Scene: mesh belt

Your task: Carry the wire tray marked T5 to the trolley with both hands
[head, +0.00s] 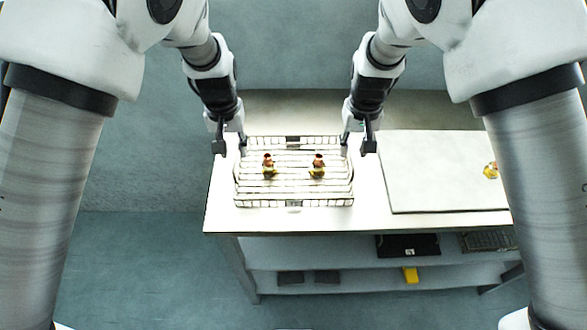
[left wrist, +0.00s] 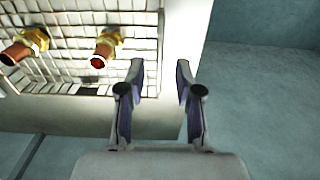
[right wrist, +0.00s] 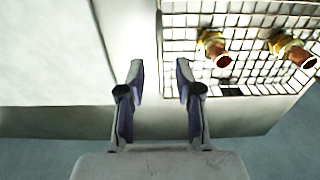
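The wire tray (head: 294,203) sits on a pale bench, with two copper-and-brass fittings standing in it. It has small dark plates on its near and far sides; no T5 mark can be read. My left gripper (head: 230,146) is open at the tray's left end. In the left wrist view the tray's end wall (left wrist: 158,50) lines up with the gap between the fingers. My right gripper (head: 357,145) is open at the right end. In the right wrist view the end wall (right wrist: 160,50) also lines up with the finger gap. Neither gripper visibly holds it. I cannot identify a trolley.
A light grey board (head: 440,190) lies on the bench right of the tray, with another fitting (head: 490,170) on it, partly behind my right arm. The shelf below holds a black item (head: 408,246), a yellow item (head: 411,275) and dark pieces. Bare bench lies beyond the tray.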

